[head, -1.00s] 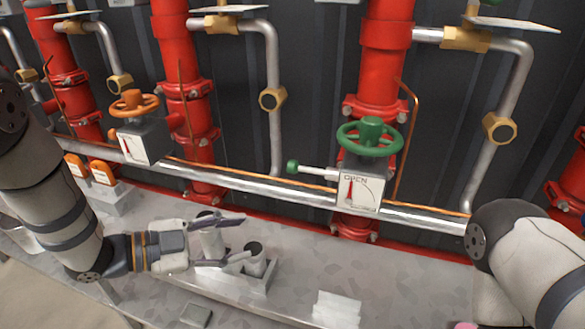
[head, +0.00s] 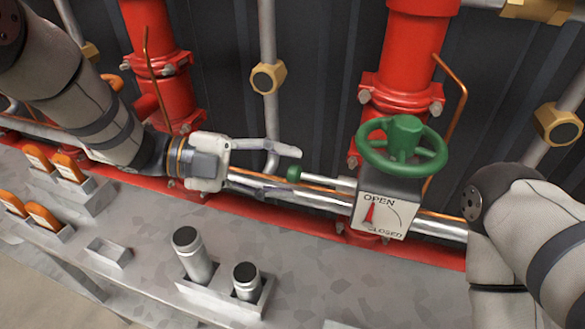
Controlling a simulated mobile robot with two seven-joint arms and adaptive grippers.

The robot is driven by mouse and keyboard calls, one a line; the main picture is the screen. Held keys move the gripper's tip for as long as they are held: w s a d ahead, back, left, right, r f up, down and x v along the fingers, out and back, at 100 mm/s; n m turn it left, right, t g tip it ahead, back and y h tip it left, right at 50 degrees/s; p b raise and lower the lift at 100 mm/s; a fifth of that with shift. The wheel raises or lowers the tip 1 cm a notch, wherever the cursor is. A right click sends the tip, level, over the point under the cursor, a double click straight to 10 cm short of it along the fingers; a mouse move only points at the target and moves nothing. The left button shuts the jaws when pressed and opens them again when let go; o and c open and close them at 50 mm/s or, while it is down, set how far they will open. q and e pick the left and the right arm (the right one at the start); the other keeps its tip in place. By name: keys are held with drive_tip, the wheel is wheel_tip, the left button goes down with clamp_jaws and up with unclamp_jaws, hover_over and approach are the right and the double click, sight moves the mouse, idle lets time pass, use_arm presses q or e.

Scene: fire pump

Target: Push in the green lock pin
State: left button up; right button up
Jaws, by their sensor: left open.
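The green lock pin (head: 294,174) is a small green knob on a silver rod. It sticks out to the left from the grey indicator box (head: 384,214) under the green handwheel (head: 405,147). The box's face reads OPEN and CLOSED, with a red pointer toward OPEN. My left gripper (head: 296,172) comes in from the left with its fingers spread, one above and one below the level of the knob. The knob is near the fingertips; I cannot tell whether they touch it. My right arm shows at the right edge, but its gripper is out of view.
A silver pipe (head: 440,229) runs along the wall behind the box. Red vertical pipes (head: 405,62) and thin copper tubes stand nearby. On the grey bench are a holder with two dark-topped cylinders (head: 193,255), a small tray (head: 109,252) and orange-topped tags (head: 67,167).

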sight(299, 176)
use_arm(q)
drive_tip(key=shift+x, duration=1.15)
clamp_jaws()
drive_tip(key=shift+s+d+r+p, duration=0.1)
drive_tip(key=shift+s+d+p, duration=0.15)
drive_tip(key=shift+d, duration=0.45)
drive_tip(key=shift+s+d+r+p, duration=0.1)
drive_tip(key=shift+s+d+p, duration=0.1)
drive_tip(key=shift+d, duration=0.55)
drive_tip(key=shift+d+f, duration=0.15)
unclamp_jaws()
use_arm(e)
drive_tip(key=shift+w+r, duration=0.5)
use_arm(q)
drive_tip(key=v, duration=1.2)
